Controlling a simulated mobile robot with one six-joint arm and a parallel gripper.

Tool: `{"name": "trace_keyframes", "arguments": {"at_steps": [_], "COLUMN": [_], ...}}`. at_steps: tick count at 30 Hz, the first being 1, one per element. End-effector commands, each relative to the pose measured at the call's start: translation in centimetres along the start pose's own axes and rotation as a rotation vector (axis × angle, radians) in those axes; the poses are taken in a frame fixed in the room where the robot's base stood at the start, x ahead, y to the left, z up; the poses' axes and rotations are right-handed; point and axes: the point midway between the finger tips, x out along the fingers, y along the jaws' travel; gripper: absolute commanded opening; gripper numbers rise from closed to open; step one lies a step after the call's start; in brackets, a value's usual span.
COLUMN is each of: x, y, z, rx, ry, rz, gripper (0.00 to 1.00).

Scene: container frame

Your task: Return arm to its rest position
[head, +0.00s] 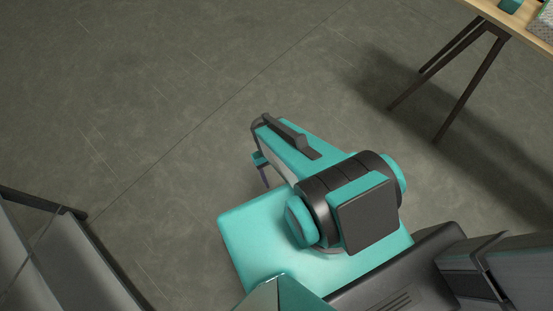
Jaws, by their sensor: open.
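My arm (300,145) is folded above my teal base in the head view, with its big dark joint at the lower middle. The end of my gripper (263,172) shows only in small part, below the left end of the arm link. It hangs over bare floor, just past the base's upper edge. The jaws are open, and nothing shows held in them. Most of the gripper is hidden behind the arm link.
A wooden table (535,30) with dark legs stands at the top right, bearing a teal item (510,5) and a pale patterned item (543,32). A grey, dark-edged structure (45,250) is at the lower left. The grey floor (150,90) between is clear.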

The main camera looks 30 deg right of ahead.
Motion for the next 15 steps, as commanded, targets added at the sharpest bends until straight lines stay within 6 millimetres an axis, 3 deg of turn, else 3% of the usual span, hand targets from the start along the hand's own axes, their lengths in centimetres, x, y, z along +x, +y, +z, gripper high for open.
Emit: {"name": "trace_keyframes", "arguments": {"at_steps": [4,15], "x": [0.0,-3.7], "y": [0.0,0.0], "z": [0.0,2.0], "rx": [0.001,0.002], "ry": [0.001,-0.006], "rz": [0.0,-0.004], "gripper": [0.65,0.65]}}
